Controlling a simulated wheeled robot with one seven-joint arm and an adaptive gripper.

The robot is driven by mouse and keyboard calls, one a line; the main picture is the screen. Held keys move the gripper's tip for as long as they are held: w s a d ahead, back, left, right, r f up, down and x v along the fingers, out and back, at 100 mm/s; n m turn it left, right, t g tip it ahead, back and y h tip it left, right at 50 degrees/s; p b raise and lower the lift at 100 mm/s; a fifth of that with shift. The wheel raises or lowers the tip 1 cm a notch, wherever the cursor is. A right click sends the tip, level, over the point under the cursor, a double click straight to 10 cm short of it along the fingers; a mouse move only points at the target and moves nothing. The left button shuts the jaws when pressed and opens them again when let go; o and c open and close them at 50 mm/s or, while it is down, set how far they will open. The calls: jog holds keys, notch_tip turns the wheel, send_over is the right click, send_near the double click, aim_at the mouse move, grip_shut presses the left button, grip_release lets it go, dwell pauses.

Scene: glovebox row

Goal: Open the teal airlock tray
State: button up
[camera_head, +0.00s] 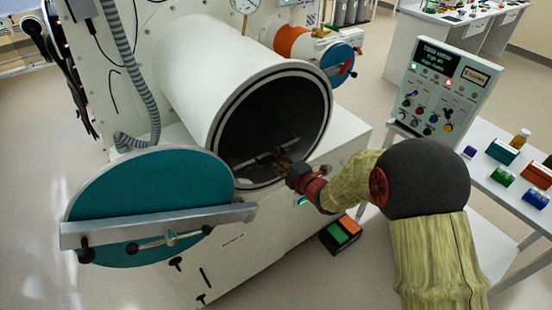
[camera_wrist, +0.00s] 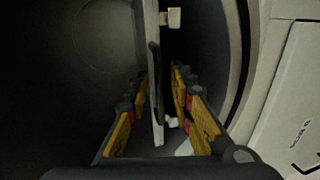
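The round teal airlock door (camera_head: 160,188), with a grey bar across it, stands swung open to the left of the airlock barrel (camera_head: 225,75). Inside the dark mouth, a thin pale edge (camera_head: 246,164) that looks like the tray front crosses the opening. My gripper (camera_head: 270,158) reaches into the mouth at that edge. In the wrist view, the pale strip (camera_wrist: 158,132) stands upright between the two yellow fingers of my gripper (camera_wrist: 161,85). The fingers are apart, with a dark gap on the right of the strip. The left finger is close to it; contact is unclear.
The airlock rim (camera_head: 327,112) curves close around my gripper; it is also at the right of the wrist view (camera_wrist: 238,60). A smaller port with a blue door (camera_head: 338,62) is above right. A control panel (camera_head: 440,88) stands right, near a table with coloured boxes (camera_head: 502,152).

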grip_shut()
dwell(0.7)
